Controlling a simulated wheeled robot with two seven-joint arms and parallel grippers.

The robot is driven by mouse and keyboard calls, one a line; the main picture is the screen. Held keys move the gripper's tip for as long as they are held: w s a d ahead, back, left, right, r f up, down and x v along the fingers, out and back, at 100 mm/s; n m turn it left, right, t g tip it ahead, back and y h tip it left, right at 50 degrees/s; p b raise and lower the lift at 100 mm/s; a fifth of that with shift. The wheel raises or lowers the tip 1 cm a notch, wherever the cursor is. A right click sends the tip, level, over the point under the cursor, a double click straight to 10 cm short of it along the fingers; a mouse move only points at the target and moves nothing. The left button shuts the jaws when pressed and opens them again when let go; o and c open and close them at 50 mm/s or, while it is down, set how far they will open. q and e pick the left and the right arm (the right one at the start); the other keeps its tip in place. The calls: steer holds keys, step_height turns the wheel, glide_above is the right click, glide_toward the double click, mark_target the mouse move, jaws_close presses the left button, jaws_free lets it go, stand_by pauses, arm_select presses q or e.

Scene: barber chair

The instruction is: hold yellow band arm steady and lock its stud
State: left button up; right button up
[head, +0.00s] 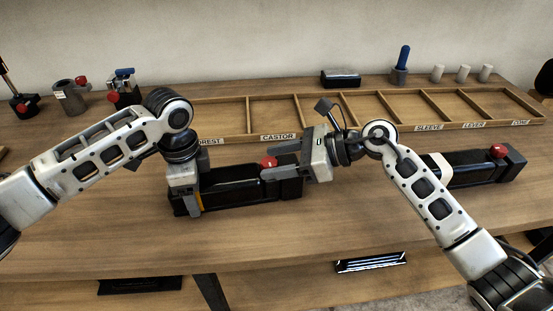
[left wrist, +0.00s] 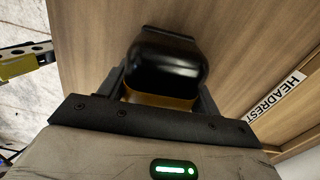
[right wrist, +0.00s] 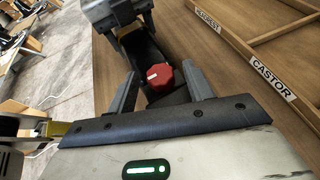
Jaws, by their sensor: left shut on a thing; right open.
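The yellow band arm (head: 240,190) is a black padded block lying on the bench left of centre in the head view. My left gripper (head: 187,205) is shut on its left end, over the yellow band (head: 200,201). In the left wrist view, the black end (left wrist: 165,65) and the yellow band (left wrist: 158,100) sit between the fingers. The red stud (head: 268,162) stands on the arm's right part. My right gripper (head: 266,174) is open there, and the right wrist view shows the stud (right wrist: 160,77) between its fingers. I cannot tell whether they touch it.
A second black arm (head: 470,172) with a red stud (head: 497,151) lies at the right, partly behind my right arm. A low divided wooden tray (head: 240,134) runs behind both. Tools, a blue-handled piece (head: 402,62) and white cylinders (head: 463,74) stand along the back.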

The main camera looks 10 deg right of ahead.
steer(key=shift+a, duration=0.2)
steer(key=c, duration=1)
steer(key=shift+f, duration=0.15)
steer(key=shift+s+m+t+h, duration=0.2)
steer(key=shift+m+t+h, duration=0.4)
steer(key=shift+m+t, duration=0.7)
steer(key=m+t, duration=0.1)
steer(key=m+t+h, duration=0.1)
steer(key=m+h, duration=0.1)
steer(key=shift+s+a+t, duration=0.2)
steer(key=shift+a+t, duration=0.05)
steer(key=shift+t, duration=0.15)
steer(key=shift+a+m+t+h, duration=0.1)
steer(key=shift+m+t+h, duration=0.5)
steer(key=shift+m+h, duration=0.15)
steer(key=shift+m, duration=0.25)
